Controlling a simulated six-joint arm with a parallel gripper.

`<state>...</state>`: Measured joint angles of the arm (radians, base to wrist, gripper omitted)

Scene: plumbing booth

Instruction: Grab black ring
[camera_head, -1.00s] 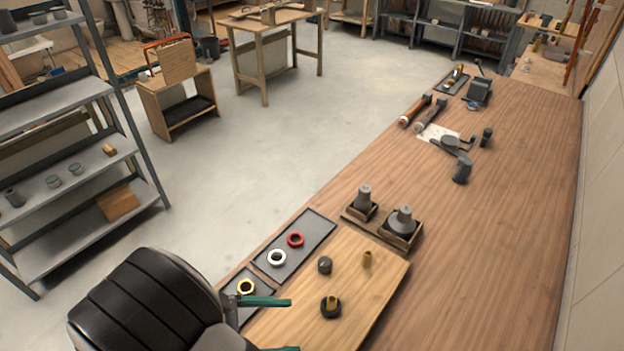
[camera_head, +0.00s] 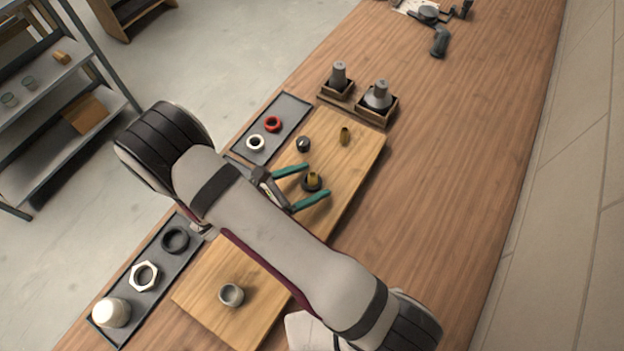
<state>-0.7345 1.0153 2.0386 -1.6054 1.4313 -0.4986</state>
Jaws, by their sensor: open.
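A black ring (camera_head: 307,188) sits around the base of a small brass fitting (camera_head: 312,178) on the wooden board (camera_head: 362,160). A larger black ring (camera_head: 175,240) lies on the dark tray at lower left, next to a white hex nut (camera_head: 144,276). My gripper (camera_head: 317,181) is open, its two teal fingers apart on either side of the ring with the brass fitting, as seen from above. I cannot tell its height above the board, or whether a finger touches the ring. My arm crosses the board and hides part of it.
A dark tray (camera_head: 284,112) holds a red ring (camera_head: 272,124) and a white ring (camera_head: 255,142). On the board stand a dark cap (camera_head: 303,144), another brass piece (camera_head: 345,136) and a grey cup (camera_head: 231,295). Grey fittings (camera_head: 378,95) stand in wooden holders behind. The bench at right is clear.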

